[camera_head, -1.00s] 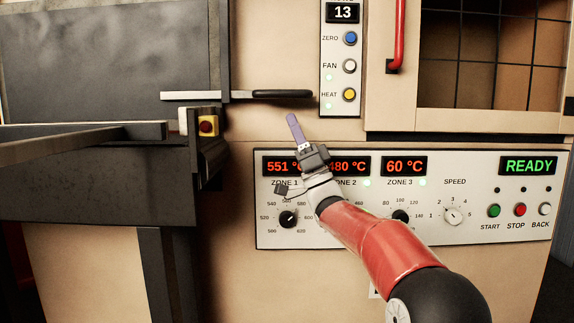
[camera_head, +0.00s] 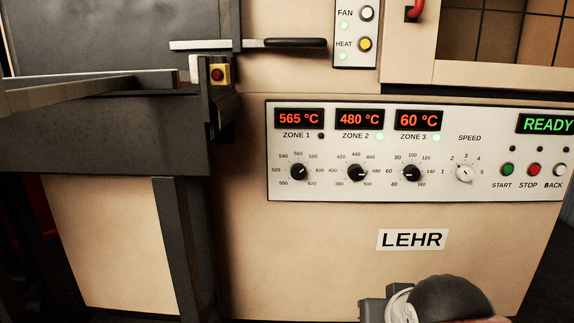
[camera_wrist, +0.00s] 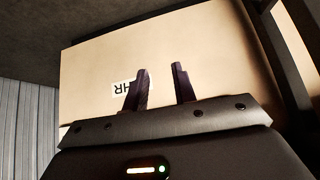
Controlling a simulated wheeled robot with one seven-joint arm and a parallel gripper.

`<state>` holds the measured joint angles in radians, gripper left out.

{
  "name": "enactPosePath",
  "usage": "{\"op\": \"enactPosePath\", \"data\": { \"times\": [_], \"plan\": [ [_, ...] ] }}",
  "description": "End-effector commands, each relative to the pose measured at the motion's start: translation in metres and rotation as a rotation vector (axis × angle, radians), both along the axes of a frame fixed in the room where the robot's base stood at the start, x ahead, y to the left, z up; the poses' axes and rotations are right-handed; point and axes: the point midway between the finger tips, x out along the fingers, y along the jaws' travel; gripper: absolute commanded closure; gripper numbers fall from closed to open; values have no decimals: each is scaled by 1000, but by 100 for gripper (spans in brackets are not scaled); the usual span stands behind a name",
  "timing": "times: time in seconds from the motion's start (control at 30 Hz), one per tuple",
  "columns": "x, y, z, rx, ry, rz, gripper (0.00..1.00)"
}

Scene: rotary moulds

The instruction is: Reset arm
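My gripper (camera_wrist: 160,68) shows in the wrist view with its two dark fingers apart and nothing between them. Beyond the fingers is a beige machine face, and one finger partly covers an upside-down LEHR label (camera_wrist: 122,86). In the head view only part of my arm shows at the bottom edge, below the LEHR label (camera_head: 412,240); the fingers cannot be made out there. The arm is clear of the control panel (camera_head: 310,188).
The panel reads 565, 480 and 60 °C, and its display (camera_head: 548,124) says READY. The zone 1 lamp (camera_head: 321,136) is dark; zones 2 and 3 are lit green. A black-handled lever (camera_head: 295,43) and an emergency stop (camera_head: 217,75) stick out at upper left.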

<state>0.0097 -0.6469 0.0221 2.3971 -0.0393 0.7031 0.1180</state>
Motion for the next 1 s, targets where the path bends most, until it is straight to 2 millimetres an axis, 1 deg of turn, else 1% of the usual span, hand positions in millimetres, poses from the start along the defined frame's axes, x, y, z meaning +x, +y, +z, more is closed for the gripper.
{"op": "enactPosePath", "data": {
  "times": [0.03, 0.17, 0.2, 0.23, 0.3, 0.6, 0.67, 0.8, 1.0],
  "plan": [
    [-19, 0, -13, -5, 51, 17, 73],
    [-64, 1, -42, -14, 185, 73, 73],
    [-70, 1, -37, -16, 208, 85, 73],
    [-68, 1, -23, -16, 203, 82, 73],
    [-67, 1, -7, -16, 202, 81, 73],
    [-66, 1, 61, -15, 200, 79, 73],
    [-66, 1, 71, -16, 200, 79, 73],
    [-66, 1, 79, -16, 199, 79, 73],
    [-66, 1, 77, -16, 199, 78, 73]
  ]
}}
